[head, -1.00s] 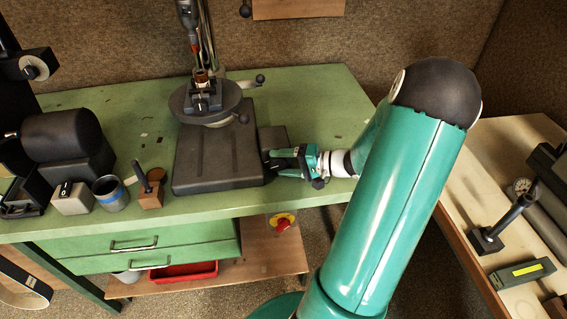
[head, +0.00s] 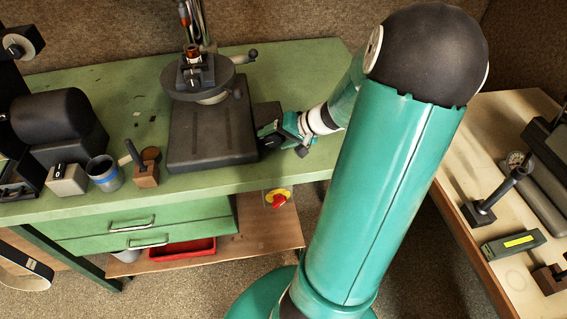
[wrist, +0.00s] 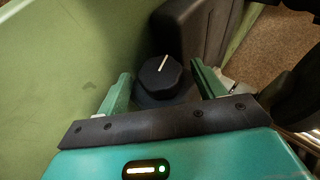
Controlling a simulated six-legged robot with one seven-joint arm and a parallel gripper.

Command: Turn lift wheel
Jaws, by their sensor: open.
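In the wrist view a black faceted knob (wrist: 162,78) with a white line on top sits between my gripper's (wrist: 160,84) two teal fingers. It may be the lift wheel; no label shows. The fingers are open, one on each side, and contact cannot be told. In the head view my gripper (head: 266,136) is low at the right edge of the drill press base (head: 212,140), by a small dark box (head: 267,113); the knob is hidden there. The press's round table (head: 205,85) stands above the base and carries a small vise (head: 195,70).
A ball-ended handle (head: 250,55) sticks out right of the round table. A cup (head: 104,173), a grey box (head: 67,180) and a wooden block (head: 146,170) stand left of the base. The green bench (head: 300,85) is clear behind my gripper. A wooden table (head: 455,190) is at the right.

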